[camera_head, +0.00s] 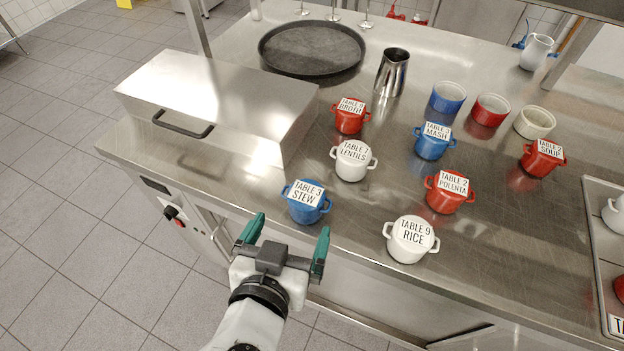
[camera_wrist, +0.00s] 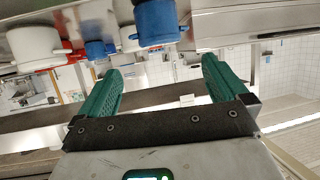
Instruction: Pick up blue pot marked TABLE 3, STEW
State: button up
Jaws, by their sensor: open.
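The blue pot marked TABLE 3, STEW (camera_head: 306,211) stands upright near the front edge of the steel counter, its white label on top. My gripper (camera_head: 288,238) is open and empty, in front of the counter edge and just short of the pot in the head view. In the wrist view, a blue pot (camera_wrist: 157,22) shows at the top, beyond and above the gap between my open fingers (camera_wrist: 162,85). The wrist picture looks upside down. No label can be read there.
A white TABLE 9 RICE pot (camera_head: 408,246) stands right of the blue pot, a white LENTILS pot (camera_head: 351,170) behind it. A steel box with a handle (camera_head: 212,103) is at left. Red POLENTA (camera_head: 447,201) and blue MASH (camera_head: 432,149) pots stand farther right.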

aim_at(304, 198)
jog(key=x, duration=0.5)
jog(key=shift+w+r+p, duration=0.1)
jog(key=shift+w+p, duration=0.15)
jog(key=shift+p, duration=0.05)
jog(key=shift+f+p+x, duration=0.15)
jog(key=shift+p+x, duration=0.25)
jog(key=shift+x, duration=1.1)
jog(key=shift+f+p+x, duration=0.1)
jog(key=shift+p+x, duration=0.25)
jog(key=shift+x, duration=1.1)
jog(key=shift+s, duration=0.1)
jog(key=c, duration=1.2)
